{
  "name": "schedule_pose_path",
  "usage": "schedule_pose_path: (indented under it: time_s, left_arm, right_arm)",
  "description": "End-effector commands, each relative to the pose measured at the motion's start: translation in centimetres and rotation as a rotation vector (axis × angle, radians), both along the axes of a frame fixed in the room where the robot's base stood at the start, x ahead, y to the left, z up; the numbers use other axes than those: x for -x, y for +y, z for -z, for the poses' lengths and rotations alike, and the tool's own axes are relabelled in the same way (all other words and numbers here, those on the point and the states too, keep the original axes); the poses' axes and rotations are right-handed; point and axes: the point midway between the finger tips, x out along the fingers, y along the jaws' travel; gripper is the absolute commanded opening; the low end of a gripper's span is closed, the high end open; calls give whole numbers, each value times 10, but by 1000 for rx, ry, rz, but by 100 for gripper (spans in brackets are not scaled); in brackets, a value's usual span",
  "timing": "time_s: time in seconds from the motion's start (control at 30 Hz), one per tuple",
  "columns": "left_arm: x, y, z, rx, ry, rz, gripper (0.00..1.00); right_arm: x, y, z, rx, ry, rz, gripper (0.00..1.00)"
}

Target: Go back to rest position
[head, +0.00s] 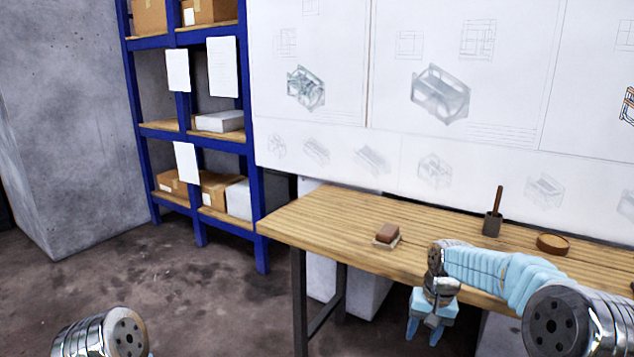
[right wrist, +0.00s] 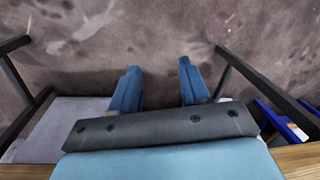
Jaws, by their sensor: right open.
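My right gripper (head: 424,329) hangs pointing down in front of the table's near edge in the head view. Its two blue fingers are apart with nothing between them. In the right wrist view the open fingers (right wrist: 157,88) show over the bare floor. My right arm comes in from the lower right. Of my left arm only a rounded metal link shows at the bottom left of the head view; my left gripper is not in view.
A wooden table (head: 330,220) bears a brown block on a pale base (head: 387,236), a dark cup with a stick (head: 493,222) and a round shallow dish (head: 552,244). A blue shelf (head: 255,190) with boxes stands behind left. The floor (head: 200,290) at left is clear.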

Motion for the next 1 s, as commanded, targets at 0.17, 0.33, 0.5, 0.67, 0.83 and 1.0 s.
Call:
schedule_pose_path:
  time_s: [0.17, 0.33, 0.5, 0.67, 0.83, 1.0]
  left_arm:
    - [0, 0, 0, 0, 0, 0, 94]
    - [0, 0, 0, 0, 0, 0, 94]
    - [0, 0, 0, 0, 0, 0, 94]
    - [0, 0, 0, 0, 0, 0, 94]
    - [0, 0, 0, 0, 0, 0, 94]
    - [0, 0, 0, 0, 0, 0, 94]
  right_arm:
    - [43, 48, 128, -94, 2, -82, 46]
    - [121, 93, 221, -181, -16, -120, 46]
    - [212, 124, 268, -235, -33, -123, 46]
    - [264, 136, 276, -251, -48, -119, 46]
    - [264, 136, 276, -251, -48, -119, 46]
    - [264, 136, 276, -251, -48, -119, 46]
